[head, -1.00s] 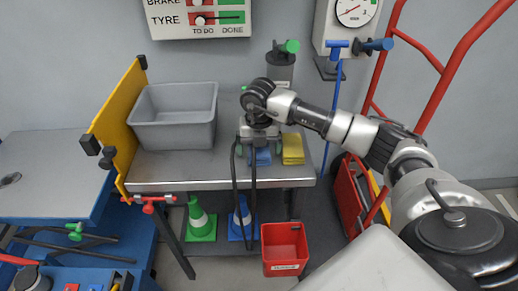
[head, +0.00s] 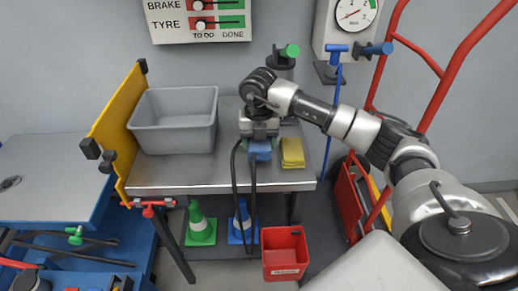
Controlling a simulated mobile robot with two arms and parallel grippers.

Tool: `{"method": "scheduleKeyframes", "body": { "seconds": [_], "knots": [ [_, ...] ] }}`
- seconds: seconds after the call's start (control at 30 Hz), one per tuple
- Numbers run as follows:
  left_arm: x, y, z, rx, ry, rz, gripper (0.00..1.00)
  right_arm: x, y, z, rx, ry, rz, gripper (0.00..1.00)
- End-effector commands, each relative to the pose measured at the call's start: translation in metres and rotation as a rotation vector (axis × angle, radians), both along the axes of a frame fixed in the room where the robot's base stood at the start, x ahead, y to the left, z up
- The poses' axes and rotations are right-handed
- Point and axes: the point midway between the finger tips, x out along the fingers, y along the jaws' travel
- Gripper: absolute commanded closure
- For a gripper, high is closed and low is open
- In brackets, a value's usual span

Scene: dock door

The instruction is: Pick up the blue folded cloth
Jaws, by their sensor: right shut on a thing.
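The blue folded cloth (head: 260,153) shows just below my right gripper (head: 260,144), over the metal bench. My right gripper is shut on the cloth, with the arm reaching in from the right. Its wrist and a hanging black cable hide part of the cloth. I cannot tell whether the cloth is clear of the bench top. My left gripper is not in view.
A yellow folded cloth (head: 292,153) lies close to the right. A grey bin (head: 174,121) stands left on the bench (head: 215,183), beside a yellow panel (head: 117,128). A red bucket (head: 286,254), a green cone (head: 200,224) and a blue cone (head: 241,222) stand below.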

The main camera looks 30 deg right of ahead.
Motion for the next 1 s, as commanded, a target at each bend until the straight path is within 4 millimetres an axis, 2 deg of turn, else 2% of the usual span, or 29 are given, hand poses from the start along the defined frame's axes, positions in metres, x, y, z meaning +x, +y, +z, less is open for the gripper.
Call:
{"method": "scheduleKeyframes", "body": {
  "seconds": [0.07, 0.3, 0.5, 0.7, 1.0],
  "knots": [
    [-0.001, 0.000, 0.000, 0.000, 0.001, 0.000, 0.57, -0.010, -0.004, 0.011, -0.003, -0.002, -0.001, 0.58],
    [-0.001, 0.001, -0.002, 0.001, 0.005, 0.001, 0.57, -0.066, -0.014, 0.044, -0.003, -0.002, -0.001, 0.58],
    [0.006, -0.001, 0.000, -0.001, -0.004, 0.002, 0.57, -0.099, -0.020, 0.064, -0.004, 0.000, -0.001, 0.58],
    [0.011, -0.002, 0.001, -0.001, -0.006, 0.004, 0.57, -0.113, -0.022, 0.073, -0.001, 0.001, -0.001, 0.58],
    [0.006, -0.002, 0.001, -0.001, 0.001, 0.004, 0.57, -0.115, -0.022, 0.075, 0.000, 0.000, 0.000, 0.58]
  ]
}}
